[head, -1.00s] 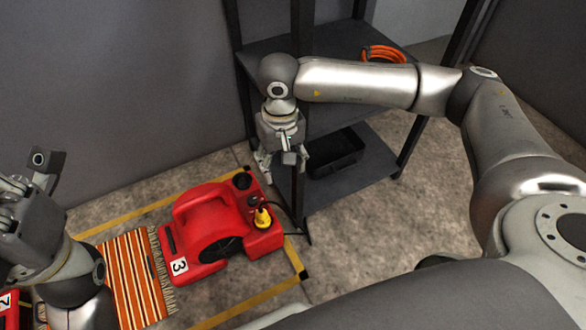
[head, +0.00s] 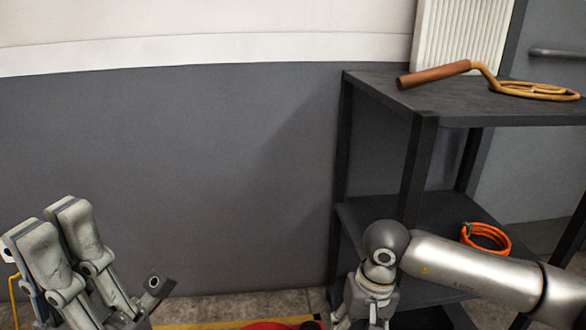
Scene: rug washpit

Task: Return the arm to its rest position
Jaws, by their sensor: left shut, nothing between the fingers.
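My left gripper (head: 50,222) is at the lower left of the head view, its grey fingers pointing up. It is shut and empty, in front of the grey wall and apart from the shelf. My right arm comes in from the lower right, in front of the shelf. Its gripper (head: 365,312) hangs down at the bottom edge, where its fingertips are cut off, so I cannot tell whether it is open.
A dark shelf rack (head: 385,83) stands at the right. A rug beater (head: 435,76) lies on its top, and an orange coil (head: 486,238) on a lower shelf. A red machine (head: 268,326) barely shows at the bottom. The space before the wall is clear.

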